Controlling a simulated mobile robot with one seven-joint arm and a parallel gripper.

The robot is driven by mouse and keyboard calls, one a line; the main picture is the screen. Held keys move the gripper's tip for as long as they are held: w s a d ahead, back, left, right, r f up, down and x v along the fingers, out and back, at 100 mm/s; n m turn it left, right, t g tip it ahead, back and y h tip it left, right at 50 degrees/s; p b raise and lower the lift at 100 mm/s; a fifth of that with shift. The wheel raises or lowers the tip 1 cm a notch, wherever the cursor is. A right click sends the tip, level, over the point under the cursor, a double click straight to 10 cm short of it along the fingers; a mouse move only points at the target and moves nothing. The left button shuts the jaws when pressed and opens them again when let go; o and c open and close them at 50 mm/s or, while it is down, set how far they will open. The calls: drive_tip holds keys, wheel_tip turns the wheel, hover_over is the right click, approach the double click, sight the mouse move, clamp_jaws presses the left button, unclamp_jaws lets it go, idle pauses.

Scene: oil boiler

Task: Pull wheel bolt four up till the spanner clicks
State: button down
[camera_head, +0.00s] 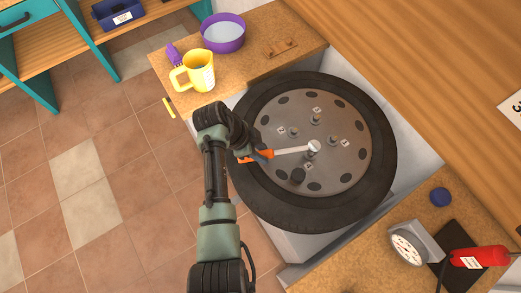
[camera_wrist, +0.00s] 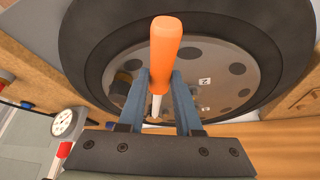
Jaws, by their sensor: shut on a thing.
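The wheel (camera_head: 260,202) lies flat with a black tyre and a grey disc (camera_head: 350,165) carrying several bolts with small number tags. The spanner (camera_head: 290,151) has an orange handle and a silver shaft. Its head sits over a bolt (camera_head: 312,148) near the disc's middle; that bolt's number cannot be read. My gripper (camera_head: 256,155) is at the left of the wheel, shut on the spanner by its handle. In the wrist view the orange handle (camera_wrist: 165,45) sticks up between the two blue fingers (camera_wrist: 160,95).
A yellow jug (camera_head: 199,72) and a purple bowl (camera_head: 223,33) stand on the wooden bench at the upper left. A dial gauge (camera_head: 406,247), a blue cap (camera_head: 440,196) and a red cylinder (camera_head: 480,257) are at the lower right. Tiled floor lies open at left.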

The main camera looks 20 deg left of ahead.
drive_tip(key=shift+f, duration=0.15)
